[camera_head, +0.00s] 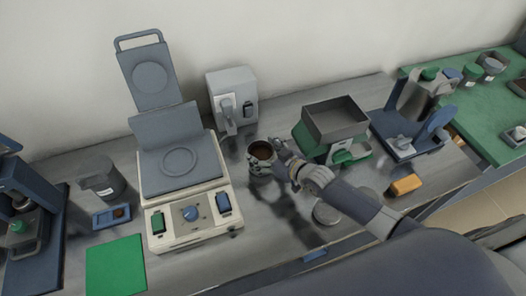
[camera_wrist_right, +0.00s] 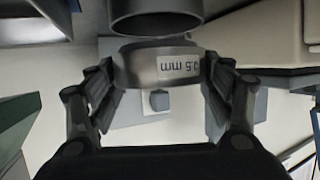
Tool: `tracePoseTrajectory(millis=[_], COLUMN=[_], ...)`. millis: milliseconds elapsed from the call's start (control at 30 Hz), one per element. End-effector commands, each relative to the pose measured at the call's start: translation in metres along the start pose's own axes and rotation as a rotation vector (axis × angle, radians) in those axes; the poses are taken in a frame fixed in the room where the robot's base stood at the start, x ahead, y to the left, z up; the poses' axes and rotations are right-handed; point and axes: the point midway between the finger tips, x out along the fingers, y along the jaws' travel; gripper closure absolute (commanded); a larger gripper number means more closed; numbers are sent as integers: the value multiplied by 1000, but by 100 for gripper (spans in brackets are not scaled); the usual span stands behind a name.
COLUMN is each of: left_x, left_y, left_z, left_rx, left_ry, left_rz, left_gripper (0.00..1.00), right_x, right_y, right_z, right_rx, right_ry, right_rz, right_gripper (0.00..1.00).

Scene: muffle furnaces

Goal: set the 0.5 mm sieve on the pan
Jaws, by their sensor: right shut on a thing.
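The 0.5 mm sieve (camera_wrist_right: 140,66) is a grey round vessel between the fingers of my right gripper (camera_wrist_right: 160,88) in the wrist view. Its label reads upside down there. In the head view my right gripper (camera_head: 282,166) is shut at a grey round vessel with dark brown inside (camera_head: 261,151), near the middle of the bench. A second grey round vessel (camera_wrist_right: 155,18) shows close to the sieve at the top of the wrist view. I cannot tell whether it is the pan or whether the two touch. My left gripper is not in view.
A cream device with a raised plate (camera_head: 190,232) stands left of my gripper. A grey box device (camera_head: 232,88) is behind. A green device with a grey hopper (camera_head: 336,120) stands right. Grey discs (camera_head: 327,213) and an orange block (camera_head: 406,185) lie by my arm.

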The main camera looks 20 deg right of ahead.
Motion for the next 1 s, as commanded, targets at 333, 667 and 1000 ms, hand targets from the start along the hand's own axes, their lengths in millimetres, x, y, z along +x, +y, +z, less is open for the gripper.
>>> tracePoseTrajectory(millis=[333,667,1000], left_x=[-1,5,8], left_y=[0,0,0], left_z=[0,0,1], left_rx=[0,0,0], left_ry=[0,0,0], left_rz=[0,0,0], left_gripper=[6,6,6], right_x=[0,3,5], right_y=[0,0,0], right_z=[-1,6,10], right_rx=[-1,0,0], right_ry=[1,2,2], right_rz=[0,0,0], right_gripper=[65,65,65])
